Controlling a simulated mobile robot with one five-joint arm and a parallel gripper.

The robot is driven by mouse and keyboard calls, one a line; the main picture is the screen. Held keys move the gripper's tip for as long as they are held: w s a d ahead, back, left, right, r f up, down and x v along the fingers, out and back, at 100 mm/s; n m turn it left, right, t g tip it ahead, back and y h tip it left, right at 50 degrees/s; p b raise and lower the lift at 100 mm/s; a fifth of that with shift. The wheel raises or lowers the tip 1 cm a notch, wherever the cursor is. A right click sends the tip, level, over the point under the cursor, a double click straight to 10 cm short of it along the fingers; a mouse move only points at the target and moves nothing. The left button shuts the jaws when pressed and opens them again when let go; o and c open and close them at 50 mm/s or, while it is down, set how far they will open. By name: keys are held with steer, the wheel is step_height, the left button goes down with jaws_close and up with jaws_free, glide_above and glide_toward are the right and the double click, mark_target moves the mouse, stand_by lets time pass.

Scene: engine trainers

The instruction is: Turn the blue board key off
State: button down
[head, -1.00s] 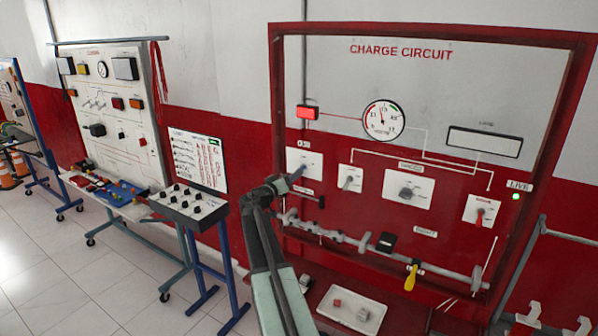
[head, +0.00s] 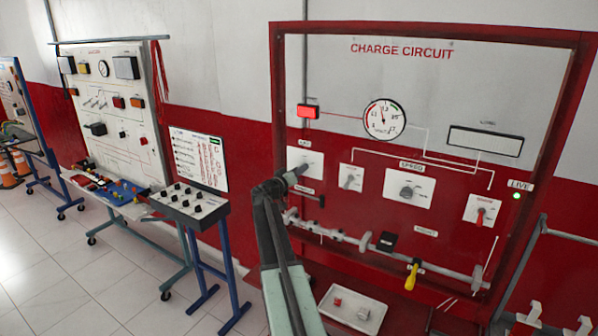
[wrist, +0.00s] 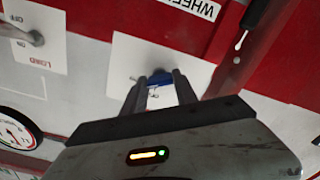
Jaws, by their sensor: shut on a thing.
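The charge circuit board is a large red-framed panel (head: 400,75) in the head view. My gripper (head: 302,169) is at the white plate (head: 309,158) at the board's left. In the wrist view, my gripper (wrist: 158,82) is shut on the blue key (wrist: 157,78), which stands on a white plate (wrist: 133,50). Only a blue part shows between the fingers. The fingers hide much of the key and the plate's print, so I cannot read its position. In the head view the key is hidden by my gripper.
A grey switch (head: 351,178) and a knob (head: 408,191) sit right of the key. A red lamp (head: 307,111) and a green lamp (head: 516,196) are lit.

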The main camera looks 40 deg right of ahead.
steer(key=shift+n, duration=0.3)
steer(key=n, duration=1)
steer(key=shift+a+f+n, duration=0.1)
steer(key=shift+n, duration=0.3)
steer(key=shift+s, duration=0.1)
steer(key=c, duration=1)
jaws_free()
steer(key=shift+n, duration=0.3)
steer(key=shift+o, duration=0.2)
steer(key=v, duration=0.7)
steer(key=shift+a, duration=0.35)
